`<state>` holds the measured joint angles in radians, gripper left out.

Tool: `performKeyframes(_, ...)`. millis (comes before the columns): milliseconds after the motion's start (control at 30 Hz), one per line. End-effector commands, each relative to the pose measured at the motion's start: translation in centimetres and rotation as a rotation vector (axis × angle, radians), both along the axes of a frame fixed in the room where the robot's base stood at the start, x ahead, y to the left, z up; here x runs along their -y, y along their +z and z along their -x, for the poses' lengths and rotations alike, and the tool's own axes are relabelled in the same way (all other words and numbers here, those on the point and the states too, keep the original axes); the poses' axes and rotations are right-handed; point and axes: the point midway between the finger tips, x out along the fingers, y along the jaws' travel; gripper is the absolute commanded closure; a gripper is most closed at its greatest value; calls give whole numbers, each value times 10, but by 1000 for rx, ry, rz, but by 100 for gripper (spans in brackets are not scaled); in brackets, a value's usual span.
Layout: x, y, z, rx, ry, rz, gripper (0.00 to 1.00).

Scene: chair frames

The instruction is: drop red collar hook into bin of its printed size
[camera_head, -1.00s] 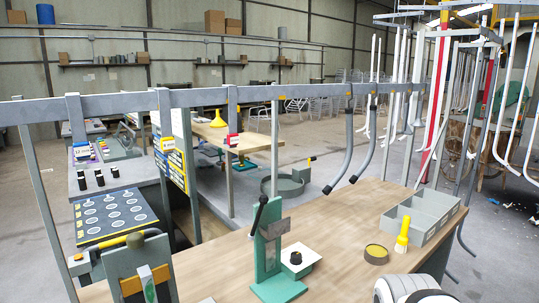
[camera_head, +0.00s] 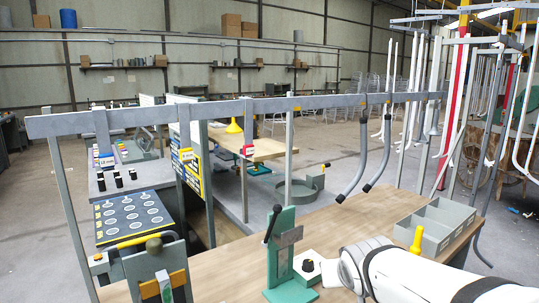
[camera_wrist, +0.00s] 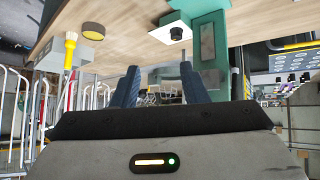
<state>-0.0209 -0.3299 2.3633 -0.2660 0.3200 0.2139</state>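Two curved grey hooks (camera_head: 353,172) (camera_head: 385,145) hang from the grey overhead rail (camera_head: 300,103); I cannot make out a red collar on either. A grey bin (camera_head: 455,232) with several compartments stands at the right of the wooden bench; its printed sizes are not readable. In the head view my white arm reaches over the bench's front right, and the gripper is not clearly visible.
A green lever press (camera_head: 282,250) and a white box with a black knob (camera_head: 308,266) stand mid-bench. A yellow brush (camera_head: 417,240) stands before the bin. A round tin (camera_wrist: 93,31) shows in the wrist view. Bare bench lies between press and bin.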

Motion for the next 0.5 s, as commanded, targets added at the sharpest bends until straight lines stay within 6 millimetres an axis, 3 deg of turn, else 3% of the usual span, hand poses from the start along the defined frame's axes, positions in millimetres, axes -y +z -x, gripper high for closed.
performKeyframes(33,-8,29,-29,107,33,-5,60)
performKeyframes(100,-23,65,-62,261,91,-25,60)
performKeyframes(200,-55,111,-98,451,211,-85,60)
performKeyframes(333,-97,160,-123,635,373,-178,60)
performKeyframes(500,-136,195,-129,757,540,-282,60)
